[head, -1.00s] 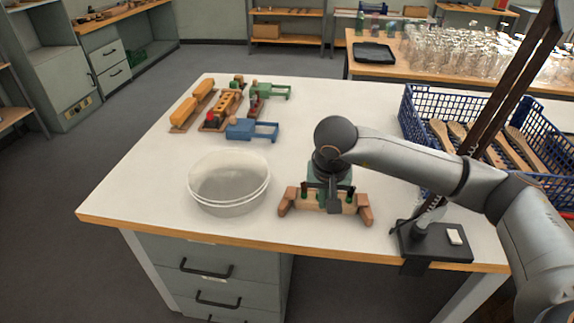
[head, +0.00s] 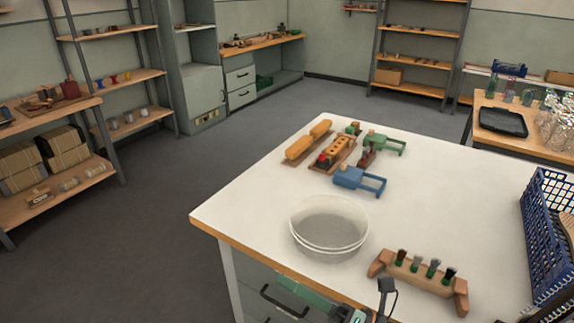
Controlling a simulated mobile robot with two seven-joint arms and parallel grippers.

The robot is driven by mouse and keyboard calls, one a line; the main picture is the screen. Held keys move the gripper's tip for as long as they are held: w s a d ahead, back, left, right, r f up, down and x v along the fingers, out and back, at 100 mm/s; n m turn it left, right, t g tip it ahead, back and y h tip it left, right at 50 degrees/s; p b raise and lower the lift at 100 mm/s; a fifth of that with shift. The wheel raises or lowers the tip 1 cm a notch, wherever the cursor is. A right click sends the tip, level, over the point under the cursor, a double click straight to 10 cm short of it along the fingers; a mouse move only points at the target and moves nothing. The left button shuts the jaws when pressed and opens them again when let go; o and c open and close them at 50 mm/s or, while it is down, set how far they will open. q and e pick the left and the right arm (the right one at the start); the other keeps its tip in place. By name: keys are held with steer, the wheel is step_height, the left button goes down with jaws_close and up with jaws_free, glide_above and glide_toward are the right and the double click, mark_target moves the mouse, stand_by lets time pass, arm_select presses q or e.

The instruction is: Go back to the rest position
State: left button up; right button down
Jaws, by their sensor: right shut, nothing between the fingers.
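My right gripper (head: 384,294) shows at the bottom edge of the head view, cut off in part, near the table's front edge. It is shut and empty, apart from the wooden block beyond it. The wooden block (head: 410,272) on the white table (head: 455,205) has feet at both ends and holds several upright dark and grey bristle tufts. My left gripper is not in view.
A white round bowl (head: 330,246) stands left of the block. Behind it are a blue fixture (head: 350,178), a green fixture (head: 380,143) and wooden trays with yellow pieces (head: 308,141). A blue crate (head: 543,245) stands at the right edge. Floor is free at left.

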steer(key=d+f+m+t+h+p, duration=0.2)
steer(key=d+f+m+t+h, duration=0.65)
steer(key=m, duration=1.35)
steer(key=s+d+f+m+g+h, duration=0.3)
steer(key=s+f+m, duration=0.3)
steer(key=f, duration=0.3)
steer(key=s+d+f+m+g+h, duration=0.4)
steer(key=s+f+m+g, duration=0.2)
steer(key=f, duration=0.2)
steer(key=shift+s+d+f+h, duration=0.2)
steer(key=shift+s+f+h, duration=0.05)
steer(key=shift+f+h, duration=0.1)
steer(key=shift+d, duration=0.15)
